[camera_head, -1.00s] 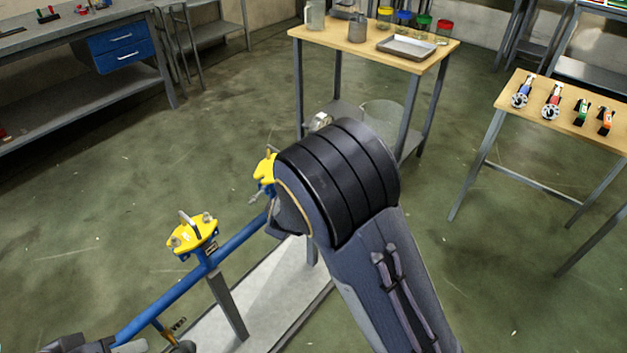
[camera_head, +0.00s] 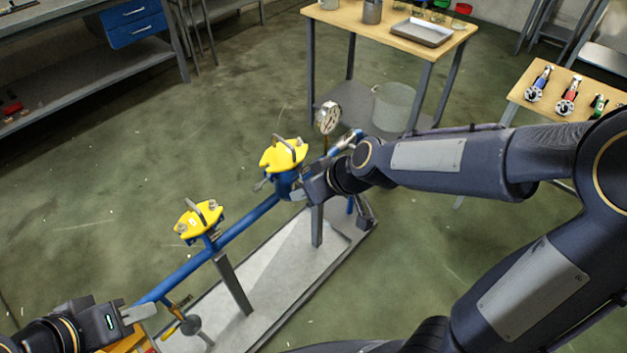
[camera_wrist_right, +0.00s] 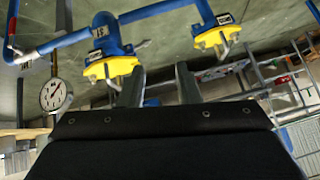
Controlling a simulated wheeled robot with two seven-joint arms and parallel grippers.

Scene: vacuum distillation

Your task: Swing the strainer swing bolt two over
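Two strainers with yellow covers stand on a blue pipe: the right strainer (camera_head: 283,155) and the left strainer (camera_head: 198,222). In the right wrist view, the near yellow cover (camera_wrist_right: 110,69) and the far yellow cover (camera_wrist_right: 216,37) both show. A small rod, perhaps a swing bolt (camera_head: 262,184), sticks out at the right strainer's left side; I cannot tell which bolt is number two. My right gripper (camera_wrist_right: 158,88) has its fingers apart and empty, beside the right strainer. My left gripper (camera_head: 140,312) is at the lower left by the pipe's end; its fingers are unclear.
A pressure gauge (camera_head: 328,117) rises behind the right strainer and also shows in the right wrist view (camera_wrist_right: 53,95). The pipe stands on posts over a pale base plate (camera_head: 275,283). A wooden table (camera_head: 370,32) stands behind. Green floor lies open to the left.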

